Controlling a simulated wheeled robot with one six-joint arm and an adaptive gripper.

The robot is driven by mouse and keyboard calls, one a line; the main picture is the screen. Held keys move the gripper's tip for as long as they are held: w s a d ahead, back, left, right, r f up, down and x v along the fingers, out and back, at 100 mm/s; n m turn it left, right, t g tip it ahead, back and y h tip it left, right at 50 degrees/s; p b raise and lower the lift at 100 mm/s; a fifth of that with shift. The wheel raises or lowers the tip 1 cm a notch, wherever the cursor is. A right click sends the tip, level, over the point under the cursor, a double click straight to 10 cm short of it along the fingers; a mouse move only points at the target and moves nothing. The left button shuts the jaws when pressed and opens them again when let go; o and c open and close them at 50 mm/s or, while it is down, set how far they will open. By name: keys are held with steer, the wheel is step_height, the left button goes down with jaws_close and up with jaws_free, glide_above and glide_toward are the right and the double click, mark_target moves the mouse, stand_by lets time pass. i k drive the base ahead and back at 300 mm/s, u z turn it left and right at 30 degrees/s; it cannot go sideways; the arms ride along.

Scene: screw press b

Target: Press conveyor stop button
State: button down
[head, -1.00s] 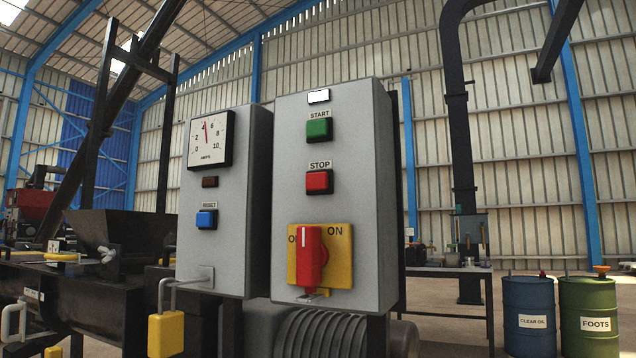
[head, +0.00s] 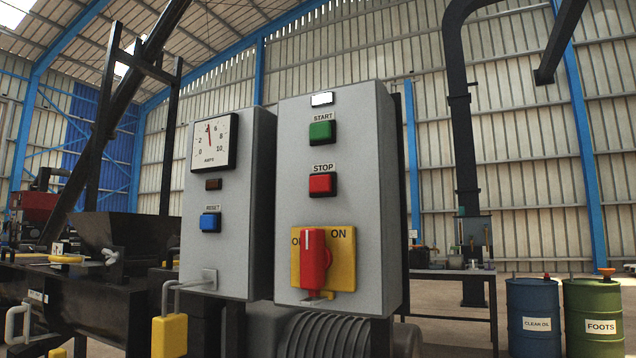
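The red STOP button (head: 321,184) sits on the front of the right grey control box (head: 352,215), under a STOP label. A green START button (head: 321,131) is above it, and a white lamp (head: 322,99) is at the top. Below is a red rotary handle (head: 314,259) on a yellow plate (head: 343,275) marked ON; its other label is partly hidden. The handle stands upright. No label naming the conveyor is readable. My gripper is not in view.
A left grey box (head: 244,262) carries an amps gauge (head: 211,142), a dark lamp (head: 213,184) and a blue reset button (head: 210,222). A yellow padlock (head: 169,335) hangs below. Blue (head: 533,325) and green (head: 592,330) drums stand right. A dark hopper (head: 112,235) stands left.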

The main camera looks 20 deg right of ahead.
mark_target(319, 184)
steer(key=u, duration=2.35)
steer(key=k, duration=1.55)
steer(key=z, duration=1.9)
